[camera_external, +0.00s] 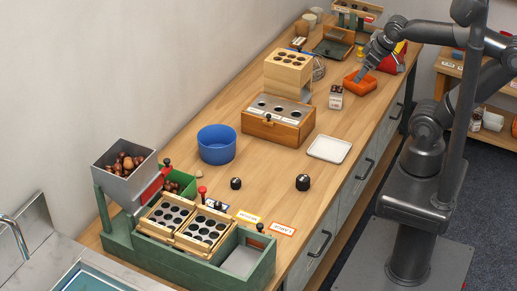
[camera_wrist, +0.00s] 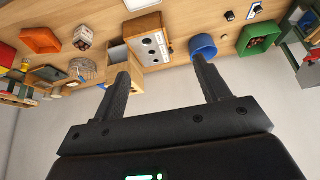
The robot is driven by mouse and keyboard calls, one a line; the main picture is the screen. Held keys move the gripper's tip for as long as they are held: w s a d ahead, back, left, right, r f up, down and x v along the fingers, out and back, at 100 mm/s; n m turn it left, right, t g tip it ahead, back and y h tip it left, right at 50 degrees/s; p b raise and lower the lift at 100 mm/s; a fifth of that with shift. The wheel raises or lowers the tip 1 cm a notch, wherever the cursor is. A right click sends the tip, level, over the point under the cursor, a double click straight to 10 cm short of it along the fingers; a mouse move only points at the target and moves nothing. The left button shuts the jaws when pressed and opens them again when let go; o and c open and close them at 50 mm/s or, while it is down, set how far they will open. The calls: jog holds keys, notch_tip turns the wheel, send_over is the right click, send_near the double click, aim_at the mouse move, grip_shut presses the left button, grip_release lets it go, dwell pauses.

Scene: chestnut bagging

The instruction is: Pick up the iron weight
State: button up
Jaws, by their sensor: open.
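Two dark, knobbed weights stand upright on the wooden counter: a larger one (camera_external: 303,182) right of the middle and a smaller one (camera_external: 235,183) in front of the blue tub. I cannot tell which is the iron weight. My gripper (camera_external: 361,76) is at the far part of the counter, above or beside the orange tray, well away from both weights. Its two fingers are spread and empty in the wrist view (camera_wrist: 163,65).
An orange tray (camera_external: 352,86), a wooden box with dark holes (camera_external: 270,129), a blue tub (camera_external: 216,157) and a white tray (camera_external: 330,159) stand on the counter. A green sorter with a hopper of chestnuts (camera_external: 112,177) fills the near end. Bare wood surrounds the larger weight.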

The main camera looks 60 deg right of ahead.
jog(key=w+a+f+g, duration=0.1)
jog(key=w+a+f, duration=0.2)
jog(key=w+f, duration=0.15)
jog(key=m+g, duration=0.1)
jog(key=g, duration=0.4)
send_over(303, 178)
notch_tip(303, 178, down, 20)
jog(key=shift+s+a+f, duration=0.2)
jog(key=shift+f, duration=0.25)
jog(key=shift+s+a+f, duration=0.15)
jog(key=shift+s+f, duration=0.05)
jog(key=shift+f, duration=0.2)
notch_tip(303, 178, down, 5)
jog(key=shift+r, duration=0.1)
jog(key=f, duration=0.2)
jog(key=d+f, duration=0.1)
jog(key=f, duration=0.1)
jog(key=shift+w, duration=0.35)
jog(key=shift+a+f, duration=0.1)
jog(key=shift+f, duration=0.65)
jog(key=shift+c, duration=0.4)
jog(key=c, duration=1.4)
